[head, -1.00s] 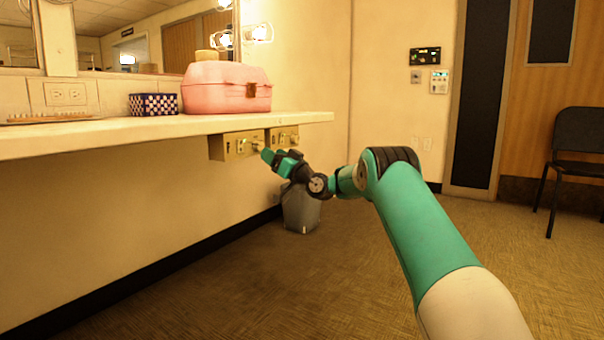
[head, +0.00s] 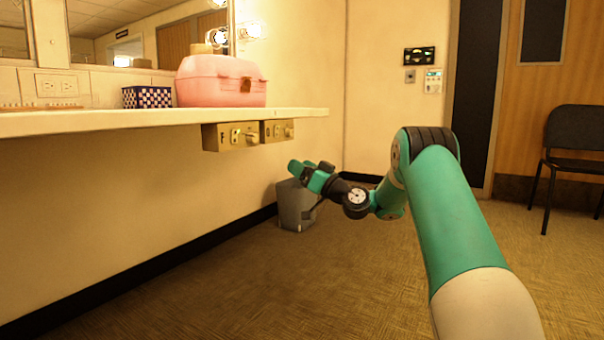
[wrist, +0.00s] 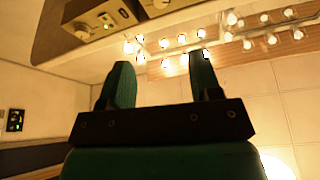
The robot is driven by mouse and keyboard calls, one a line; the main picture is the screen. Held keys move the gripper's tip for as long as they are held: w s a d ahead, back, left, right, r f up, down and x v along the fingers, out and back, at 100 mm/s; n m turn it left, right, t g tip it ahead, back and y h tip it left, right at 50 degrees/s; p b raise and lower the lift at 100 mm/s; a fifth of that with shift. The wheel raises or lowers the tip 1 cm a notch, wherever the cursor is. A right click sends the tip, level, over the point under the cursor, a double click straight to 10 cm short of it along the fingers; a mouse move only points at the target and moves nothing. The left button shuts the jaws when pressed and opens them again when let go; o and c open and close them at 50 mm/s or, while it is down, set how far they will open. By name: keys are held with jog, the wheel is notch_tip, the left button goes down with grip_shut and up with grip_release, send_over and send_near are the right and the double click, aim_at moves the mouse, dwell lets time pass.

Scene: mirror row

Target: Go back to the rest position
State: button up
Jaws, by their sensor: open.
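My gripper (head: 300,172), teal and black, is held out over the floor, below and to the right of the brass switch boxes under the counter. It is apart from them and in front of the grey bin. In the wrist view my gripper (wrist: 160,80) shows two green fingers spread apart with nothing between them. The switch boxes (head: 232,136) are mounted under the counter's front edge, with knobs on their faces. One switch box (wrist: 88,24) also shows at the top left of the wrist view.
A white counter (head: 150,120) runs along the left wall, with a pink case (head: 215,88) and a checkered box (head: 148,97) on it. A grey bin (head: 292,208) stands by the wall. A black chair (head: 575,150) is at the right. The floor in the middle is clear.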

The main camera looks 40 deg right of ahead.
dwell(0.4)
jog(key=a+r+n+g+y+p, duration=0.2)
jog(key=a+r+g, duration=0.1)
jog(key=a, duration=0.4)
jog(key=a+r+n+g+y+p, duration=0.1)
jog(key=a+r+g+y+p, duration=0.15)
jog(key=a, duration=0.45)
jog(key=s+a+r+n+g+p, duration=0.25)
jog(key=s+a+g, duration=0.2)
jog(key=a, duration=0.45)
jog(key=s+a+r+n+g+p, duration=0.1)
jog(key=s+a+r+g+p, duration=0.25)
jog(key=a, duration=0.55)
jog(key=s+a+g+h+p, duration=0.3)
jog(key=s+g+p, duration=0.15)
jog(key=s, duration=1.05)
jog(key=s+a+g+h+p, duration=0.25)
jog(key=s+p, duration=0.35)
jog(key=s, duration=1)
notch_tip(320, 180, up, 37)
jog(key=s+d+g+p, duration=0.1)
jog(key=p, duration=3.6)
jog(key=shift+h, duration=0.3)
